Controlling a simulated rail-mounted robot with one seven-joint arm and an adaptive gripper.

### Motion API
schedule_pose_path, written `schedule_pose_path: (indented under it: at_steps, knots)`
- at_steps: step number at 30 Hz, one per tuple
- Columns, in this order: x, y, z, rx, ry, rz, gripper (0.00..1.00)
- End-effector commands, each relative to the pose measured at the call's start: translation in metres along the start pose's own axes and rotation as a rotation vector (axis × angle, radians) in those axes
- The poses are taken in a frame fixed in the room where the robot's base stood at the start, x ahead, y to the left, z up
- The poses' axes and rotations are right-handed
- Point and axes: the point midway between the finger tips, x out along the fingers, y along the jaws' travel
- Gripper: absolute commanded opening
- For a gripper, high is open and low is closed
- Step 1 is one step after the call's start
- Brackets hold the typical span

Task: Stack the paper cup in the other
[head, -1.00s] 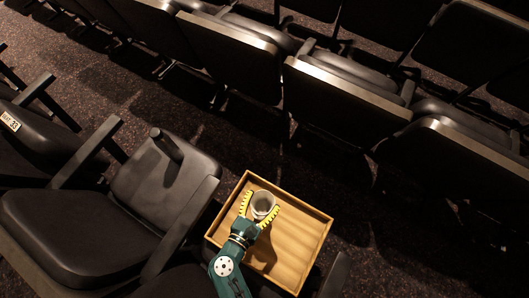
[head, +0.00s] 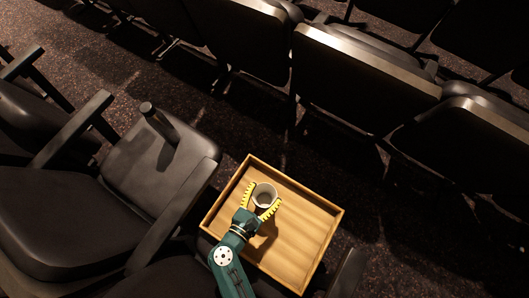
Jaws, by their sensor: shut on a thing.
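A pale paper cup (head: 264,192) stands out in the head view over the left part of a wooden tray. My gripper (head: 263,196), with yellow-and-black striped fingers, reaches in from below and is shut on this cup, one finger on each side. The cup's open rim faces the camera and its inside looks dark toward the bottom. I cannot make out a second cup; it may be hidden under or inside the held one. I cannot tell whether the held cup touches anything below it.
The wooden tray (head: 320,214) has low raised walls, and its right half is bare. A black seat (head: 45,225) with armrests is at left. Rows of seats run along the top over dark carpet.

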Motion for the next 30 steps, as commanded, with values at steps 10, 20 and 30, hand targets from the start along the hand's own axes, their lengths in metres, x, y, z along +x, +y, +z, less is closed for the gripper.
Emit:
schedule_pose_path:
  at_steps: [10, 20, 30]
  knots:
    - [0.003, 0.000, -0.011, 0.000, 0.000, 0.000, 0.63]
    - [0.003, 0.000, -0.011, 0.000, 0.000, 0.000, 1.00]
    - [0.003, 0.000, -0.011, 0.000, 0.000, 0.000, 1.00]
